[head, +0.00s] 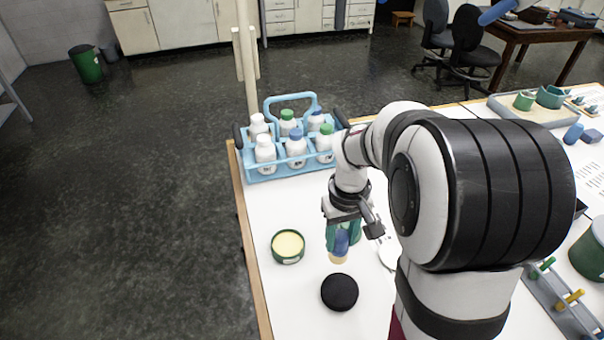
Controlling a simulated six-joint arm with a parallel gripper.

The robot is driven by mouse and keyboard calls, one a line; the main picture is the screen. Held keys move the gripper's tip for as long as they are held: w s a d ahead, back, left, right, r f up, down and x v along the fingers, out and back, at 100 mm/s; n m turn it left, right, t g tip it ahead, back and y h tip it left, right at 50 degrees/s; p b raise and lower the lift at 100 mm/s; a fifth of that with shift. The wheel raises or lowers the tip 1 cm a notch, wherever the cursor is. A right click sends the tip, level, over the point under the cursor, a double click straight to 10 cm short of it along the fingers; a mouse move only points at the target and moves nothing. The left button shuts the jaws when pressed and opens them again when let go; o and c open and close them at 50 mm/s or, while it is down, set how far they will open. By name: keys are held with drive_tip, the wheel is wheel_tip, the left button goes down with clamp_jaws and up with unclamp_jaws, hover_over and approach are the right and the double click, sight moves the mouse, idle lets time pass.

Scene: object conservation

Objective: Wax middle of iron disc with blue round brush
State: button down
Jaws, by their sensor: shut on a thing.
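My gripper (344,238) points down over the white table and is shut on the blue round brush (341,243). The brush has a blue body and a pale tan lower end, which points down. A dark round piece, which looks like the iron disc (339,292), lies on the table just in front of the brush. The brush appears apart from it; its exact height is hard to tell. An open green tin of pale yellow wax (288,246) stands to the left of the gripper.
A pale dish (388,254) is partly hidden behind my arm. A blue bottle carrier (263,172) with several white bottles stands behind. A grey rack with pegs (560,304) and a green container (590,252) are at right. The table's left edge (250,255) is near the tin.

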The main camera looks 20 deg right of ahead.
sight(341, 258)
drive_tip(key=shift+s+d+f, duration=0.15)
drive_tip(key=shift+f, duration=3.6)
drive_tip(key=shift+s+r, duration=0.3)
drive_tip(key=shift+s, duration=0.05)
drive_tip(key=shift+s+a, duration=0.2)
drive_tip(key=shift+s, duration=1.35)
drive_tip(key=shift+s+a, duration=0.15)
drive_tip(key=shift+s, duration=1.35)
drive_tip(key=shift+w+d, duration=0.15)
drive_tip(key=shift+w, duration=1.6)
drive_tip(key=shift+w+d, duration=0.15)
drive_tip(key=shift+w, duration=1.55)
drive_tip(key=shift+s+d, duration=0.1)
drive_tip(key=shift+s, duration=0.15)
drive_tip(key=shift+s+a, duration=0.15)
drive_tip(key=shift+s, duration=1.4)
drive_tip(key=shift+s+a, duration=0.15)
drive_tip(key=shift+s, duration=1.35)
drive_tip(key=shift+w+d, duration=0.15)
drive_tip(key=shift+w, duration=1.4)
drive_tip(key=shift+w+d, duration=0.15)
drive_tip(key=shift+w, duration=1.4)
drive_tip(key=shift+w+r, duration=0.15)
drive_tip(key=shift+w, duration=0.1)
drive_tip(key=shift+r, duration=3.1)
